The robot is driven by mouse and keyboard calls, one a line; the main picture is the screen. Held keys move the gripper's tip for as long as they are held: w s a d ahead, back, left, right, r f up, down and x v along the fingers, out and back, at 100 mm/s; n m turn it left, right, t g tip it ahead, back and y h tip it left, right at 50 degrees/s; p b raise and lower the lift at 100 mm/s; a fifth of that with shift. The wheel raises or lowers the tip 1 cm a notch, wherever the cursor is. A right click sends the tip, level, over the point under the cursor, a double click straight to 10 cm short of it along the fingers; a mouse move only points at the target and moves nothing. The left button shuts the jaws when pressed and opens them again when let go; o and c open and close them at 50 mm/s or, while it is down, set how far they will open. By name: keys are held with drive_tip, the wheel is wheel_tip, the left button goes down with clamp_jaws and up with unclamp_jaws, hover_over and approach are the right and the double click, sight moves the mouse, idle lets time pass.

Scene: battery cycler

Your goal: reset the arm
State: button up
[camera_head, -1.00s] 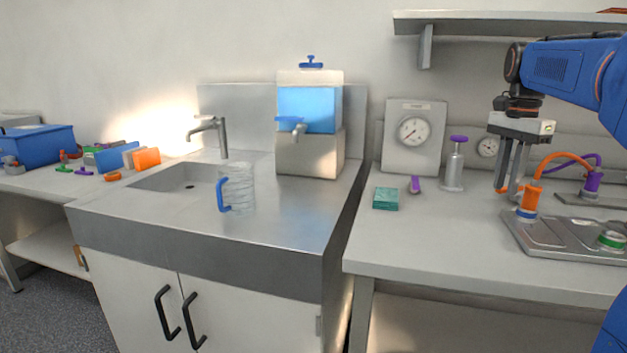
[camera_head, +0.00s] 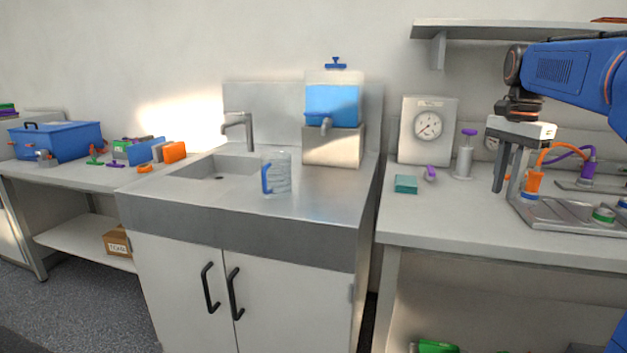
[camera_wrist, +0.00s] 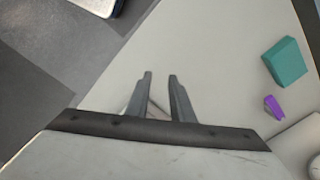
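My gripper (camera_head: 507,172) hangs from my blue arm at the right of the head view, fingers pointing down above the right bench (camera_head: 430,225). In the wrist view my gripper (camera_wrist: 161,80) shows two grey fingers apart with nothing between them. The bench top lies below the fingers. In the head view the gripper is just left of the orange connector (camera_head: 533,182) and the metal tray (camera_head: 560,218); I cannot tell whether it is in front of them.
A teal block (camera_head: 405,184) and a purple item (camera_head: 430,173) lie on the bench, with a gauge (camera_head: 428,125) behind. A pump bottle (camera_head: 465,160) stands nearby. A clear jug (camera_head: 277,178) stands by the sink (camera_head: 220,170). A shelf (camera_head: 520,27) is above. The front bench surface is clear.

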drive_tip(key=s+a+f+n, duration=0.1)
drive_tip(key=s, duration=0.1)
drive_tip(key=s+a+f+n, duration=0.1)
drive_tip(key=s+a, duration=0.1)
drive_tip(key=s+a+f+n+t, duration=0.1)
drive_tip(key=shift+s+a, duration=0.4)
drive_tip(key=s+a+f+n+t, duration=0.1)
drive_tip(key=s+a+f+n, duration=0.4)
drive_tip(key=s+f, duration=0.5)
drive_tip(key=s+a+f+n+t, duration=0.2)
drive_tip(key=s+a+f+n, duration=0.3)
drive_tip(key=s+f, duration=0.5)
drive_tip(key=shift+s+f+n+t, duration=0.2)
drive_tip(key=shift+f+n+t, duration=0.1)
drive_tip(key=shift+n, duration=0.3)
drive_tip(key=shift+d+r, duration=0.1)
